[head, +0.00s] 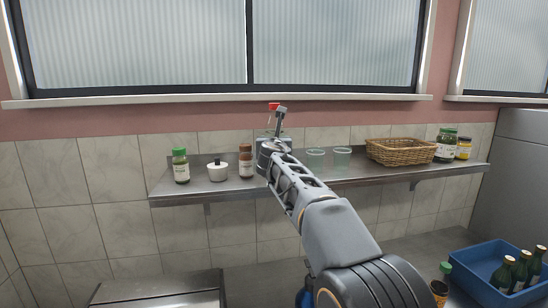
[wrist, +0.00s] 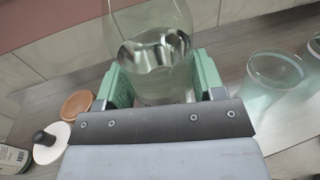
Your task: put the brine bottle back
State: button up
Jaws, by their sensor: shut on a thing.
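The brine bottle is clear glass with a clear liquid inside; its body fills the top middle of the wrist view (wrist: 150,22). In the head view only its red cap (head: 273,106) shows clearly above my gripper (head: 272,138); my arm hides most of the rest. My gripper's green fingers, also in the wrist view (wrist: 163,82), are shut on the bottle from both sides. The bottle looks upright over the steel wall shelf (head: 225,190). I cannot tell whether its base touches the shelf.
Left on the shelf stand a green-capped jar (head: 181,166), a white pot (head: 217,170) and a brown-capped shaker (head: 246,161). Close on the right are two clear glasses (head: 315,159), then a wicker basket (head: 400,151) and more jars (head: 446,146). A blue crate of bottles (head: 480,285) stands lower right.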

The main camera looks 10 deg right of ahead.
jog(key=f, duration=0.1)
jog(key=f+b, duration=0.1)
jog(key=f, duration=0.1)
jog(key=shift+w+a, duration=0.2)
jog(key=shift+f+b, duration=0.25)
jog(key=shift+b, duration=0.1)
